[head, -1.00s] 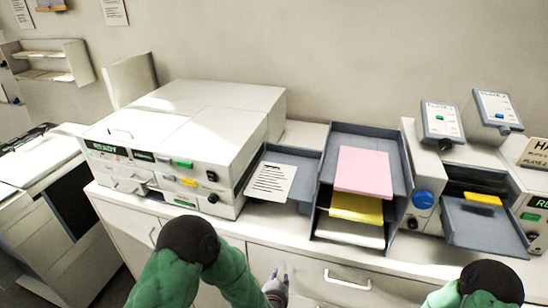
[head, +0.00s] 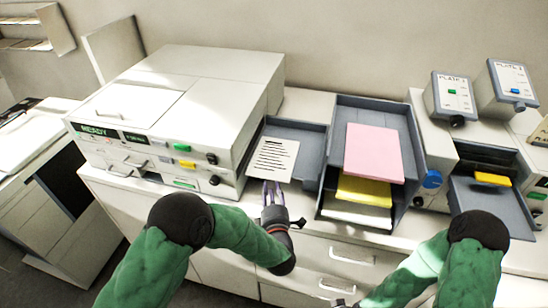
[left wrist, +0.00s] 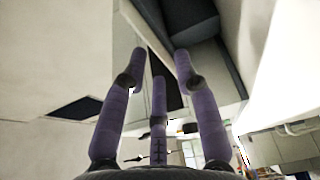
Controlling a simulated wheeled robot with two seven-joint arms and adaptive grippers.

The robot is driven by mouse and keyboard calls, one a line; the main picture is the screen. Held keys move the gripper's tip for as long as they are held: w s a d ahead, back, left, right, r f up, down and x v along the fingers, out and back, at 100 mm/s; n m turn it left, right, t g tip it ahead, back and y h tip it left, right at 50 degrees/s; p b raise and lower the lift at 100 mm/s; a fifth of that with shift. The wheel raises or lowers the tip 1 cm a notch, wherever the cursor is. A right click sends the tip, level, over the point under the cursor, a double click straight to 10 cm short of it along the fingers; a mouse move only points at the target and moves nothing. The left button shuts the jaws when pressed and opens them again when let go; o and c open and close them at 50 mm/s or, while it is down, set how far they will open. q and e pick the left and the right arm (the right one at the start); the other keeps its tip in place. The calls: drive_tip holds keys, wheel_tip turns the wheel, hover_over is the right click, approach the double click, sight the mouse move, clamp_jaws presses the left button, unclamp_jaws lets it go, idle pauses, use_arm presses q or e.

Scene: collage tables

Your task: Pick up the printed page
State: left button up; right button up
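The printed page (head: 273,160) is a white sheet with black lines. It lies in the grey output tray (head: 312,143) to the right of the printer (head: 180,120). My left gripper (head: 272,188) has purple fingers and is just in front of the page's near edge; I cannot tell whether it touches the page. In the left wrist view its fingers (left wrist: 159,65) are spread apart with nothing held between them. My right gripper (head: 343,303) barely shows at the bottom edge, its fingers too small to read.
A stacked tray to the right holds pink paper (head: 373,153), yellow paper (head: 364,190) and white paper (head: 357,215). Farther right is a device with a grey tray (head: 487,212) and a yellow block (head: 492,178). The counter edge and drawers are below.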

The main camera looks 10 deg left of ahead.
sight(270, 179)
use_arm(q)
drive_tip(key=shift+w+a+r, duration=0.15)
drive_tip(key=shift+w, duration=0.1)
drive_tip(key=x, duration=0.4)
drive_tip(key=shift+w+a, duration=0.25)
drive_tip(key=shift+w, duration=0.05)
drive_tip(key=shift+s, duration=0.1)
clamp_jaws()
